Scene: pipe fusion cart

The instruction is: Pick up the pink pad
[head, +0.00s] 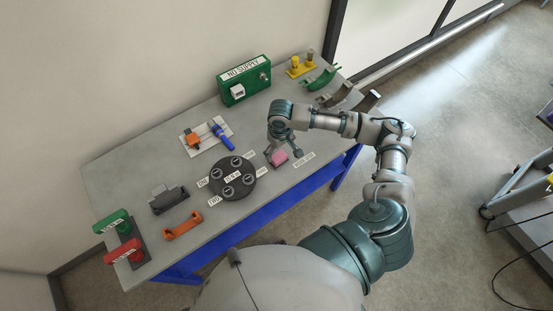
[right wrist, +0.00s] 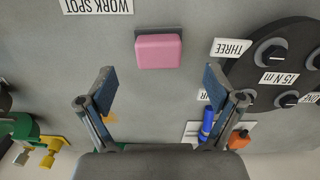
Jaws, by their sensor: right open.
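The pink pad (head: 279,158) is a small rounded block lying on the grey table, to the right of the dark round dial plate. In the right wrist view the pink pad (right wrist: 158,51) sits ahead of the fingertips, roughly between their lines, with a darker edge along its far side. My right gripper (head: 283,151) is just above and beside the pad, partly over it in the head view. In the right wrist view my right gripper (right wrist: 160,82) has its two fingers spread wide with nothing between them. My left gripper is not in view.
The dark round plate (head: 233,194) with several knobs stands close to the pad's left. A white board (head: 206,137) with blue and orange tools, a green box (head: 244,82), and an orange handle (head: 183,226) are also on the table (head: 110,183). A "WORK SPOT" label (right wrist: 96,5) lies near the pad.

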